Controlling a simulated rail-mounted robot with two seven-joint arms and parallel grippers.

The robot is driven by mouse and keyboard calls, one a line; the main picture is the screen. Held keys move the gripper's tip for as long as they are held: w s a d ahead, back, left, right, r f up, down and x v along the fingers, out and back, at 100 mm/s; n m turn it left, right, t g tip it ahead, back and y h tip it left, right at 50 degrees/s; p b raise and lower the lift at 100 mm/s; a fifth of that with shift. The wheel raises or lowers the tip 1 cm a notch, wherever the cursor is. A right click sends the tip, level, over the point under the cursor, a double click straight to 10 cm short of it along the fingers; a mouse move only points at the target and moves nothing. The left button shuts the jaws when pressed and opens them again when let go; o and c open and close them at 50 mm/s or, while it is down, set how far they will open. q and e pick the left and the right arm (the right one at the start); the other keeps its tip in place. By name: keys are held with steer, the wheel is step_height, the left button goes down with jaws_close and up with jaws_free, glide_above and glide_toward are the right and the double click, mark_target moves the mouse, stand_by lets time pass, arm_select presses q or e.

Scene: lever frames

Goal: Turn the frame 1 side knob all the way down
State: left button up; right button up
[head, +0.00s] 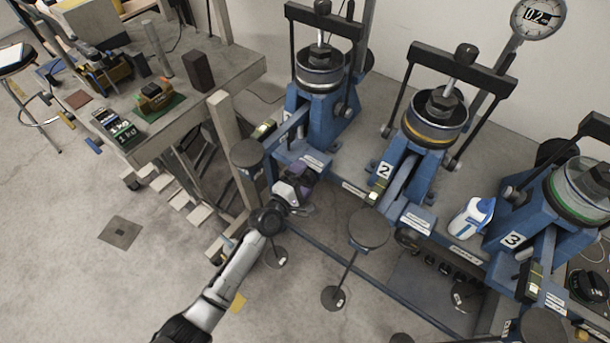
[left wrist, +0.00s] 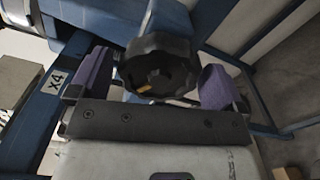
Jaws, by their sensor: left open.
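Frame 1 (head: 322,115) is the leftmost blue lever frame in the head view. My left gripper (head: 300,188) is low at its front, in front of the blue base. In the left wrist view a black lobed knob (left wrist: 158,62) with a small yellowish mark shows at the centre. The purple fingers of my left gripper (left wrist: 156,78) stand open on either side of it, with a visible gap on each side. In the head view the knob cannot be told apart behind the gripper. My right gripper is not in view.
Frame 2 (head: 432,120) and frame 3 (head: 570,200) stand to the right. A round dark stool-like pad (head: 368,229) stands in front. A workbench (head: 225,72) with tools is at left. A white and blue bottle (head: 472,217) stands between frames 2 and 3.

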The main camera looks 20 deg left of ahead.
arm_select(q)
steer(key=shift+p+v, duration=0.65)
steer(key=shift+v, duration=1.95)
